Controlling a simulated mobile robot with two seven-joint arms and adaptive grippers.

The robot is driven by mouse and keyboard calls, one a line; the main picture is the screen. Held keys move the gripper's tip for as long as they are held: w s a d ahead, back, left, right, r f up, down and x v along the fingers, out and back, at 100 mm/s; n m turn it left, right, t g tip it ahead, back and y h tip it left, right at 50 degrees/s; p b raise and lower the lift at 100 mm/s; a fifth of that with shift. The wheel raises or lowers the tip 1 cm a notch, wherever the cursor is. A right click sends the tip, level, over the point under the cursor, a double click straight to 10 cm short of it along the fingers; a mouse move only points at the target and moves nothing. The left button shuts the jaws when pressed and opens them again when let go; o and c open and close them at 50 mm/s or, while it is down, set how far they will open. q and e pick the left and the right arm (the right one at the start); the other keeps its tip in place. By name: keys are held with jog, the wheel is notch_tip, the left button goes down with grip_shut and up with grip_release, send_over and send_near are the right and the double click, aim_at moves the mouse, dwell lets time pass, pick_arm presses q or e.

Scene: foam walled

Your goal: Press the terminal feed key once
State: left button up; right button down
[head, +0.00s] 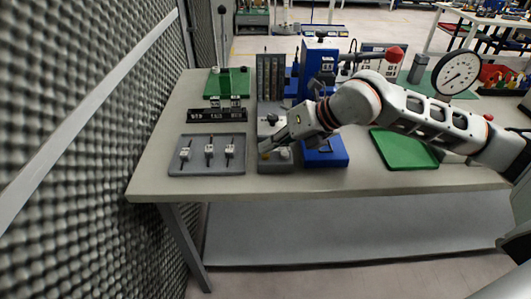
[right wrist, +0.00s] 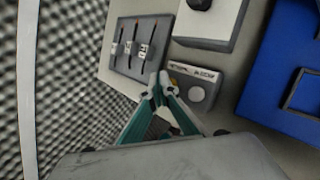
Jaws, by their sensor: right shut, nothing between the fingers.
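The terminal (head: 275,166) is a grey unit at the table's front edge, partly hidden by my right gripper. The key (head: 284,154) shows only small in the head view. My right gripper (head: 264,149) is shut and empty over the left part of the terminal's front. In the right wrist view its fingertips (right wrist: 160,86) are together just left of the key. I cannot tell whether they touch the block. My left gripper is not in view.
A grey panel with several small toggles (head: 207,168) lies left of the terminal. A blue machine (head: 325,158) stands close on its right. A white box with a black knob (right wrist: 212,22) is behind the key.

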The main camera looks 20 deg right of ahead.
aim_at(269, 155)
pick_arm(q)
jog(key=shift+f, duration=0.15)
pick_arm(e)
jog(key=shift+f, duration=0.35)
jog(key=shift+r, duration=0.2)
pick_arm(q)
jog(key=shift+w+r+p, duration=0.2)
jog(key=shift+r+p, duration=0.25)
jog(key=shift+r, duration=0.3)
pick_arm(e)
jog(key=shift+r, duration=0.8)
jog(key=shift+r+p, duration=1.45)
jog(key=shift+r, duration=1.1)
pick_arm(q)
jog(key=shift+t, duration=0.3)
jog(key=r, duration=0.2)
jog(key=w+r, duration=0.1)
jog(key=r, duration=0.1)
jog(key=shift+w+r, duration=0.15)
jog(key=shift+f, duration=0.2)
pick_arm(e)
jog(key=shift+d+f, duration=0.1)
